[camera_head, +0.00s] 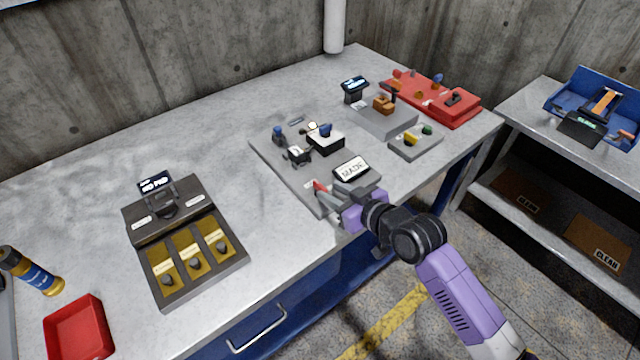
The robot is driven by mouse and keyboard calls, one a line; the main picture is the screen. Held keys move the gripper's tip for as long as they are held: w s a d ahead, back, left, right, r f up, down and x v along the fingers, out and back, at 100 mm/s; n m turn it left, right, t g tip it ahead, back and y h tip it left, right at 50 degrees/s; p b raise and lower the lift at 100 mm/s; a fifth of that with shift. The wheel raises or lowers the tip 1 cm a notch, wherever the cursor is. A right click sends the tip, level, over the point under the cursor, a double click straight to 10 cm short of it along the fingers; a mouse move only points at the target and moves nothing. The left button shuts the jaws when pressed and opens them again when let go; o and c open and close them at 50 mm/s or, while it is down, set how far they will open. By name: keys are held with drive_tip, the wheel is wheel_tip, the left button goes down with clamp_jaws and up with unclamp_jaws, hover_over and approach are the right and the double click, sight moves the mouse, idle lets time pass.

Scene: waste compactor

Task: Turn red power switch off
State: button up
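The red power switch (319,187) shows as a small red lever at the front left corner of a grey panel (268,150) on the bench. My gripper (328,195) is right at the switch, with its grey fingers reaching left over the panel's front edge. The fingertips partly hide the switch. I cannot tell whether they touch it, or whether the fingers are apart or closed. A small white label lies just left of the switch.
The panel also carries a white-labelled box (351,169) and several knobs. A grey block with a small screen (355,84) and a red tray (462,112) stand behind right. A dark box with gold slots (192,262) stands left. The bench between is clear.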

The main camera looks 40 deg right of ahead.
sight(322, 187)
drive_tip(key=shift+p+x, duration=0.6)
drive_tip(key=shift+x, duration=2.2)
clamp_jaws()
